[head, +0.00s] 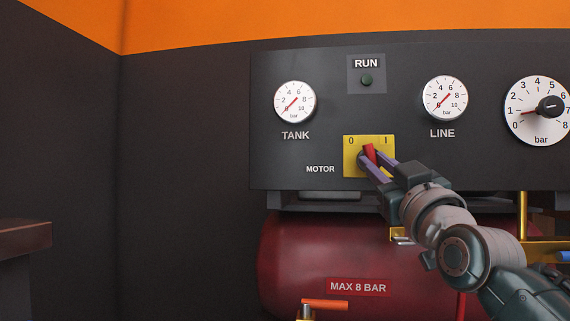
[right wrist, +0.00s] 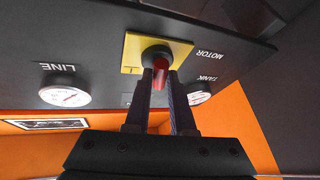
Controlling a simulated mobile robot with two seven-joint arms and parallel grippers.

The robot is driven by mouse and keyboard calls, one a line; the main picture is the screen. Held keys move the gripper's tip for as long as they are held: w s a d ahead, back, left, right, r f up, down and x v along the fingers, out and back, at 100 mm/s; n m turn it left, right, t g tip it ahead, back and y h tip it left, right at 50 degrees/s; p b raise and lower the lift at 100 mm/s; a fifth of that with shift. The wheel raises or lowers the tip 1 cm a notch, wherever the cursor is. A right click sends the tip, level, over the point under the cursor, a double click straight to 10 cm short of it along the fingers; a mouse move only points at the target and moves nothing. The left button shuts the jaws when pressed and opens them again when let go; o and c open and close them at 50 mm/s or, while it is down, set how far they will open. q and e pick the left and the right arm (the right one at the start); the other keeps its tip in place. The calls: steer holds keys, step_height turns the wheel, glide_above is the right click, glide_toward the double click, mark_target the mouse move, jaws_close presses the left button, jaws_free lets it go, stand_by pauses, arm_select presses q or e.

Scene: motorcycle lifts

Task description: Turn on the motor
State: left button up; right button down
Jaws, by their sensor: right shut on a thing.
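The motor switch is a red rotary knob (head: 370,152) on a yellow plate (head: 350,168) marked 0 on the left and I on the right. The word MOTOR is printed to its left. My right gripper (head: 370,161) is at the plate with its fingers on either side of the knob, shut on it. In the head view the knob's visible top leans slightly left of straight up. In the right wrist view the red knob (right wrist: 161,70) sits between the fingers, in front of the yellow plate (right wrist: 130,50). The fingers hide part of it. My left gripper is not in view.
The dark panel (head: 330,70) carries a dark green RUN lamp (head: 366,81), a TANK gauge (head: 295,102), a LINE gauge (head: 445,97) and a large bar dial (head: 538,111). A red tank (head: 300,250) lies below, with an orange-handled valve (head: 324,304). A brown surface (head: 25,238) stands at left.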

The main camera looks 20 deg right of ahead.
steer(key=m+g+h, duration=0.1)
steer(key=m+h, duration=0.2)
steer(key=m, duration=0.2)
steer(key=m+g+h, duration=0.1)
steer(key=m+h, duration=0.2)
steer(key=m, duration=0.2)
steer(key=m+g+h, duration=0.1)
steer(key=m+h, duration=0.2)
steer(key=m, duration=0.1)
steer(key=shift+w+a+m, duration=0.25)
steer(key=shift+a+m, duration=0.1)
steer(key=shift+m, duration=0.05)
steer(key=shift+m+h, duration=0.3)
steer(key=c, duration=0.8)
jaws_free()
steer(key=shift+f, duration=0.1)
steer(key=shift+o, duration=0.2)
